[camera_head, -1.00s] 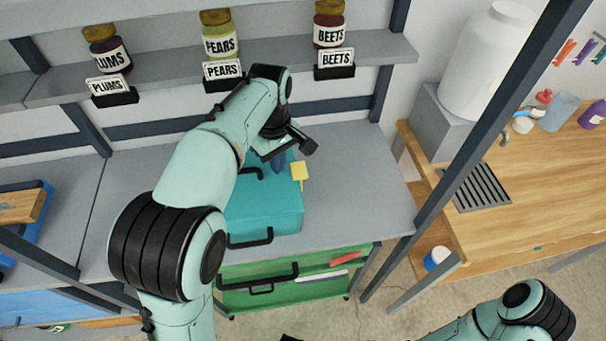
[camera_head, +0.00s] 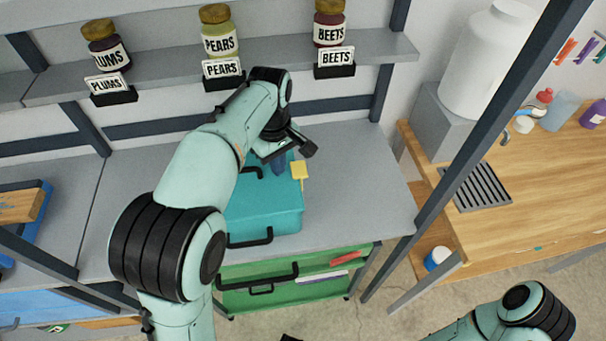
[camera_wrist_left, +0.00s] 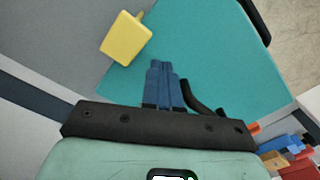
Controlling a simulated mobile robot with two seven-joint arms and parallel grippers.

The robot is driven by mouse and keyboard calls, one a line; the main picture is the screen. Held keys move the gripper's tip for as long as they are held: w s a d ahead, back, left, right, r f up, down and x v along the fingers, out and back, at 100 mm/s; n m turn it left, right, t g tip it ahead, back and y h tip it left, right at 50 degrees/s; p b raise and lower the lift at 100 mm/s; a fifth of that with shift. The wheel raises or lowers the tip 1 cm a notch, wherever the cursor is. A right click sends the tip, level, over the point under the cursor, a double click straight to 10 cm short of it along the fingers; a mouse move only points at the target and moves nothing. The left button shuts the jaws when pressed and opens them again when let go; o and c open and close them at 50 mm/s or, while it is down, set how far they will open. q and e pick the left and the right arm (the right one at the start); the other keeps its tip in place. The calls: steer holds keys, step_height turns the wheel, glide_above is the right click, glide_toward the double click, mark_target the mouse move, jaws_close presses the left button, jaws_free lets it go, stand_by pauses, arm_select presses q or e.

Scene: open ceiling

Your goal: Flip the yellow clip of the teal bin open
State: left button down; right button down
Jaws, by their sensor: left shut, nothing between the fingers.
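The teal bin (camera_head: 270,215) sits on the grey counter, its lid down, with black handles. It fills much of the left wrist view (camera_wrist_left: 215,65). The yellow clip (camera_head: 299,171) is a square tab at the bin's right edge. In the left wrist view the clip (camera_wrist_left: 126,38) juts past the edge over the counter; I cannot tell whether it is fastened. My left gripper (camera_head: 279,168) is shut and empty above the bin, left of the clip. Its blue fingertips (camera_wrist_left: 160,65) appear apart from the clip. My right gripper is not in view; only that arm shows at lower right.
A green drawer unit (camera_head: 300,290) is below the counter. A shelf above holds jars of plums (camera_head: 106,46), pears (camera_head: 219,32) and beets (camera_head: 329,24). A dark post (camera_head: 480,130) stands right of the counter. The counter right of the bin (camera_head: 350,190) is clear.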

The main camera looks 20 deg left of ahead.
mark_target(303, 168)
arm_select(q)
steer(key=shift+f, duration=0.5)
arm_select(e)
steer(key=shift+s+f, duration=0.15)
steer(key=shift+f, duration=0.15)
arm_select(q)
steer(key=shift+r, duration=0.1)
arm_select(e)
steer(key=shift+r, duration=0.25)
arm_select(q)
steer(key=shift+w+d, duration=0.1)
steer(key=shift+d, duration=0.05)
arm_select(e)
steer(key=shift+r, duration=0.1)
arm_select(q)
steer(key=shift+w+d, duration=0.2)
steer(key=shift+d, duration=0.1)
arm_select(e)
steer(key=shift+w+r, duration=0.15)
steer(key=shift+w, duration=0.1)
